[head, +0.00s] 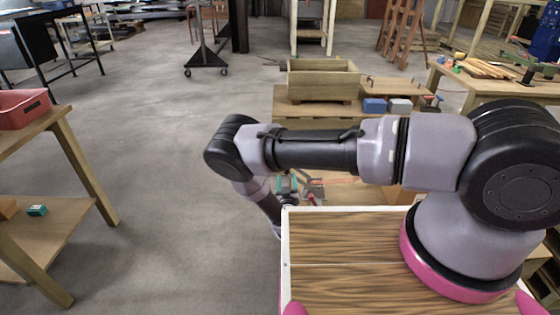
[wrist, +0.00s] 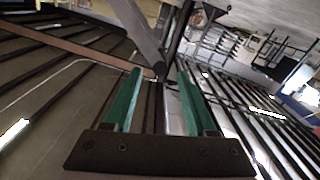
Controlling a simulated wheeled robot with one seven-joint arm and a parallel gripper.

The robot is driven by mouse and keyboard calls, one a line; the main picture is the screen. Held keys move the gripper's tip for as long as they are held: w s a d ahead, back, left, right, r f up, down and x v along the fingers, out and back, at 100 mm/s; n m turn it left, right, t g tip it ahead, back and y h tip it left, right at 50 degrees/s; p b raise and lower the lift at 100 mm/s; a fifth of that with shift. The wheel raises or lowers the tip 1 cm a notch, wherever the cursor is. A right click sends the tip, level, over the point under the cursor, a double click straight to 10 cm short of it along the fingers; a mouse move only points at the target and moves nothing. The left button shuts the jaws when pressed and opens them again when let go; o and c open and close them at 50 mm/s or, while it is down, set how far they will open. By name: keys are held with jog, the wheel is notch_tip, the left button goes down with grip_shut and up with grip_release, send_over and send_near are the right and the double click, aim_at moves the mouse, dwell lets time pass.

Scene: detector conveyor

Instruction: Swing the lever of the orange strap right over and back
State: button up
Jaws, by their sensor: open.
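My gripper (head: 287,184) is low beyond the front edge of my wooden deck in the head view, with its two teal fingers apart. In the wrist view my gripper (wrist: 160,74) is open, with nothing clearly held between the fingers. A dull orange-brown strap (wrist: 70,49) runs from the left edge to near the left fingertip. A grey metal bar (wrist: 138,35), which looks like the lever, slants down to just ahead of the fingertips. I cannot tell whether a finger touches it. In the head view the strap's fittings are small and partly hidden by my arm.
Dark slats or rollers lie below and beside the gripper in the wrist view. In the head view, a wooden crate (head: 324,79) stands on a bench ahead, with blue and grey blocks beside it. A table with a red bin (head: 23,109) stands left. Open floor lies between.

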jog(key=shift+m, duration=0.3)
jog(key=w, duration=1.1)
jog(key=shift+a, duration=0.1)
grip_shut()
dwell(0.9)
